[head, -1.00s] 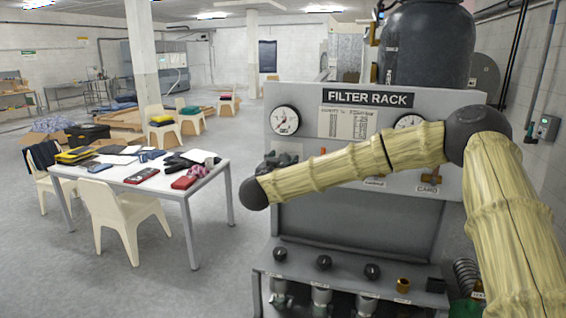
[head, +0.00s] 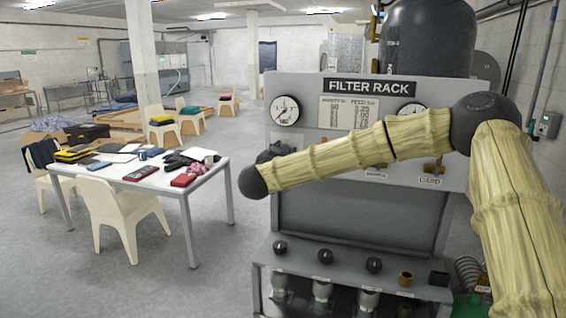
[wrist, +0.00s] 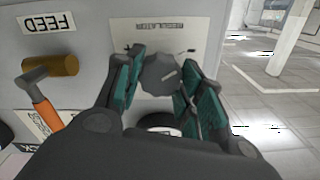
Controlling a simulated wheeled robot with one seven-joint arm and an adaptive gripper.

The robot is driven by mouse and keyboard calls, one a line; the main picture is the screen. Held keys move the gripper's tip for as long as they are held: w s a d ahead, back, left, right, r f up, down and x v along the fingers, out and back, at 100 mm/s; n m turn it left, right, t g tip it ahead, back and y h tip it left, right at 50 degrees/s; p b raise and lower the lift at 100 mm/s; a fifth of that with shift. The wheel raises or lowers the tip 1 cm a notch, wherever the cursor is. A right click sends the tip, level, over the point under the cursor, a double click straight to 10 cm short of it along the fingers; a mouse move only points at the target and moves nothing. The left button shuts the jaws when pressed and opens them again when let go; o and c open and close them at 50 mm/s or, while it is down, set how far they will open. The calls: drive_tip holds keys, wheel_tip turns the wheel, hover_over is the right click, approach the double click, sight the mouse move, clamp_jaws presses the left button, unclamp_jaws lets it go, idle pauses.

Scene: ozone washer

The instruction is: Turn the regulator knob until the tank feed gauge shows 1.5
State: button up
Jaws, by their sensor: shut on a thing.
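In the head view, a white round gauge (head: 285,110) with a needle and a red mark sits above the dark gripper, which is mostly hidden behind my arm. A second gauge (head: 411,109) is partly covered by my arm. I cannot read the numbers on either dial.
The FILTER RACK sign (head: 369,87) tops the panel. In the wrist view, a brass fitting (wrist: 50,66) and an orange-handled lever (wrist: 42,100) lie left of my gripper, under the FEED label (wrist: 48,22). A cluttered white table (head: 225,170) stands left, with clear floor between.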

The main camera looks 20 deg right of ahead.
drive_tip(key=m+b, duration=0.4)
drive_tip(key=b, duration=0.2)
drive_tip(key=m+b, duration=0.5)
drive_tip(key=b, duration=0.2)
drive_tip(key=m+b, duration=0.4)
drive_tip(key=b, duration=0.3)
drive_tip(key=shift+f+m, duration=0.25)
drive_tip(key=shift+m, duration=0.05)
drive_tip(key=o, duration=1)
drive_tip(key=shift+d+r, duration=0.1)
drive_tip(key=shift+d, duration=0.05)
drive_tip(key=shift+s, duration=0.1)
